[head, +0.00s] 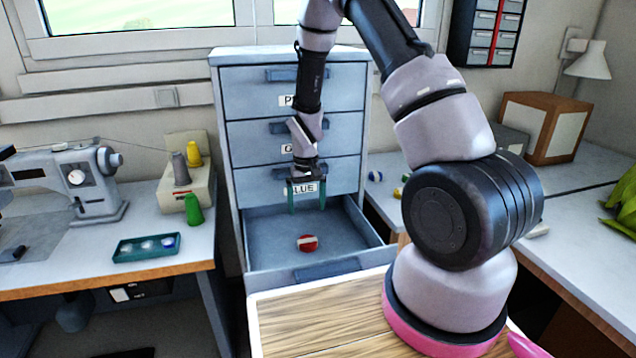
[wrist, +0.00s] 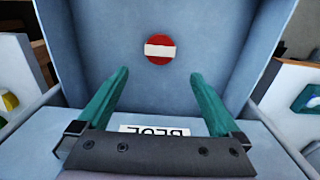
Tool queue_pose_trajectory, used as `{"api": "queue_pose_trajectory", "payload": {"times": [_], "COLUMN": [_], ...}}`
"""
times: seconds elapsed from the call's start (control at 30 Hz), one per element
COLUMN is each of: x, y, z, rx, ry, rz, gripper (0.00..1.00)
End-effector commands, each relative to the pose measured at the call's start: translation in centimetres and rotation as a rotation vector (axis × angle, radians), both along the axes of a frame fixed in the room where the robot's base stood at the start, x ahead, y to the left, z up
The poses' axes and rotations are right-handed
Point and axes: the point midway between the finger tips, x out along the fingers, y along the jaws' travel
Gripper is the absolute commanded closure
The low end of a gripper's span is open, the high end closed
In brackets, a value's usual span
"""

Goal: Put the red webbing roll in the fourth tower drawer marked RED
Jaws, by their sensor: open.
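The red webbing roll (head: 308,243), red with a pale band, lies on the floor of the open fourth drawer (head: 270,261) of the grey-blue tower. It also shows in the wrist view (wrist: 159,49), beyond my fingertips and touched by nothing. My gripper (head: 307,210), with green fingers, is open and empty above the drawer, in front of the drawer marked BLUE (head: 340,176). The wrist view shows its two fingers (wrist: 159,78) spread apart. The front of the open drawer faces away from the wrist view, and its marking does not show.
The upper three drawers look shut. A sewing machine (head: 70,182), a green tray (head: 146,247) and thread cones (head: 193,208) stand on the left table. A wooden-framed box (head: 545,127) stands on the right counter. My arm crosses the space right of the tower.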

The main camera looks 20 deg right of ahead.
Motion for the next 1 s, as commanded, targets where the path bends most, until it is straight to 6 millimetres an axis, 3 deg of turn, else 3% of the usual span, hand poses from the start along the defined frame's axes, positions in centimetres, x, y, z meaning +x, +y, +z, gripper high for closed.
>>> {"api": "queue_pose_trajectory", "payload": {"times": [0.17,0.27,0.37,0.57,0.8,1.0], "x": [0.1,0.3,0.4,-1.3,-6.5,-12.7], "y": [0.0,-0.2,-0.6,-2.0,-3.8,-5.0], "z": [0.7,2.9,7.1,17.8,28.8,35.5], "rx": [0.003,0.014,0.034,0.091,0.162,0.218], "ry": [-0.006,-0.027,-0.067,-0.174,-0.306,-0.419], "rz": [-0.005,-0.020,-0.049,-0.127,-0.215,-0.276], "gripper": [0.00,0.00,0.00,0.00,0.00,0.00]}}
